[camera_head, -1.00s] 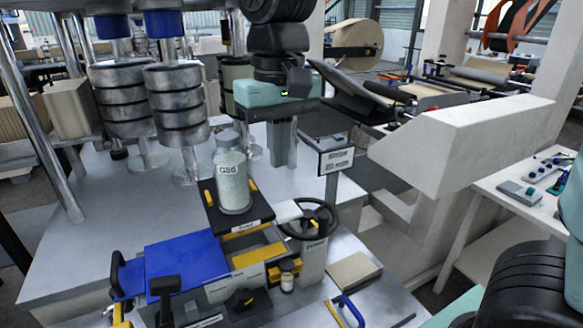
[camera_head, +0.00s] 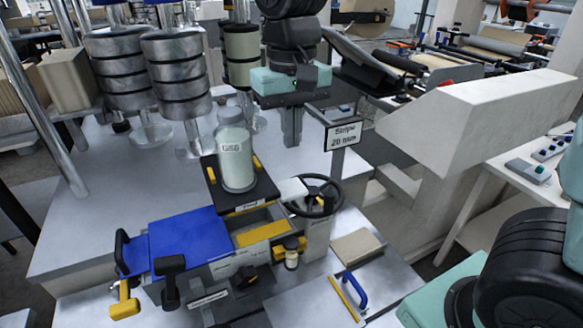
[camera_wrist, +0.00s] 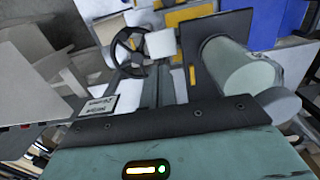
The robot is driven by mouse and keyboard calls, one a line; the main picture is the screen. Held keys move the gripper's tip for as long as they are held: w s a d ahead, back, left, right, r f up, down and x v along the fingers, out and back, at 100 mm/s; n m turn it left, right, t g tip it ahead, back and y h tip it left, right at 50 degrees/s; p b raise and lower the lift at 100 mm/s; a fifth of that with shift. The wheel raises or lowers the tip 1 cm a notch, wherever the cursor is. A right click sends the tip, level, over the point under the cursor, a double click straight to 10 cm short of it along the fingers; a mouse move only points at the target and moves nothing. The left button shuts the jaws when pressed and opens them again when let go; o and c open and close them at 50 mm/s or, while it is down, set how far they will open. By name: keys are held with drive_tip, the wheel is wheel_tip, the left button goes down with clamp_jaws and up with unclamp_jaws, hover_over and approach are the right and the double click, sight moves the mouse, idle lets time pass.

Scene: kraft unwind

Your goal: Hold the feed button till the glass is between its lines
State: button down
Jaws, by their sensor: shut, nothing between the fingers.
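The glass (camera_head: 236,160) is a clear jar with pale green content and a label. It stands upright on a black plate (camera_head: 263,193) whose front edge carries a small label that seems to read "Feed". The feed button itself I cannot make out for certain, nor the lines on the glass. My gripper (camera_head: 291,142) points down behind and to the right of the glass, apart from it, shut and empty. In the wrist view the glass (camera_wrist: 245,70) lies at the right, beside the dark shut fingers (camera_wrist: 166,92).
A black handwheel (camera_head: 314,196) and a white block (camera_head: 290,189) stand right of the plate. A sign (camera_head: 343,134) reads "Stripe 20 mm". A blue cover (camera_head: 187,238) lies at left front. Stacked metal rollers (camera_head: 178,82) stand behind left. A pale machine housing (camera_head: 470,135) fills the right.

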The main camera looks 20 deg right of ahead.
sight(291, 185)
wheel_tip(291, 185, down, 9)
drive_tip(key=shift+r+p, duration=0.2)
drive_tip(key=shift+p, duration=0.7)
